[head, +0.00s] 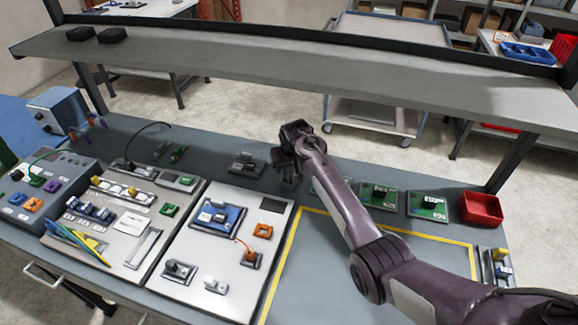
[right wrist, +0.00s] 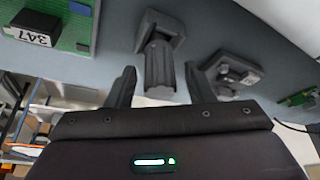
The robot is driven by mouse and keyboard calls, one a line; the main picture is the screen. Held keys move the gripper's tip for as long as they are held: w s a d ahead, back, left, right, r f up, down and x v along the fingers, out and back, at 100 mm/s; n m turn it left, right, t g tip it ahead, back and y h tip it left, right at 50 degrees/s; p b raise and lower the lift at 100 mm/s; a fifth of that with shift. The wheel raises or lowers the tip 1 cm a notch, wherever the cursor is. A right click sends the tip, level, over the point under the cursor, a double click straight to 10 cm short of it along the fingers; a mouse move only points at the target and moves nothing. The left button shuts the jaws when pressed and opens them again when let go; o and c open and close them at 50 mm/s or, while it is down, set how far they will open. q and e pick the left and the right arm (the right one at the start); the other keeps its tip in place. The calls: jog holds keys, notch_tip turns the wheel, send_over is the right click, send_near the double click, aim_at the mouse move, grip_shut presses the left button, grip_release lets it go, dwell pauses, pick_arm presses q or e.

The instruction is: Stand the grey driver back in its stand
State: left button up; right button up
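The grey driver (right wrist: 160,62), a ribbed grey body, shows between the fingers of my right gripper (right wrist: 159,70) in the right wrist view. Its far end is at a dark grey stand (right wrist: 153,22) on the bench, and it looks upright in it. The fingers are spread on both sides of the driver, with a gap on each side. In the head view my right gripper (head: 288,162) is over the back of the bench and hides most of the driver and stand. A bit of grey (head: 290,183) shows below it. My left gripper is out of view.
A grey fixture (head: 245,164) stands close to the left of my right gripper. Green boards (head: 378,195) and a red bin (head: 481,208) are at the right. Panels with coloured parts (head: 222,250) fill the left. A shelf (head: 300,72) runs above the bench's back.

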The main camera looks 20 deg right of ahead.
jog(key=shift+r, duration=0.1)
jog(key=shift+r, duration=0.75)
jog(key=b+v, duration=0.2)
jog(key=v, duration=0.9)
jog(key=shift+s+r, duration=0.15)
jog(key=shift+r, duration=0.1)
jog(key=shift+f, duration=0.1)
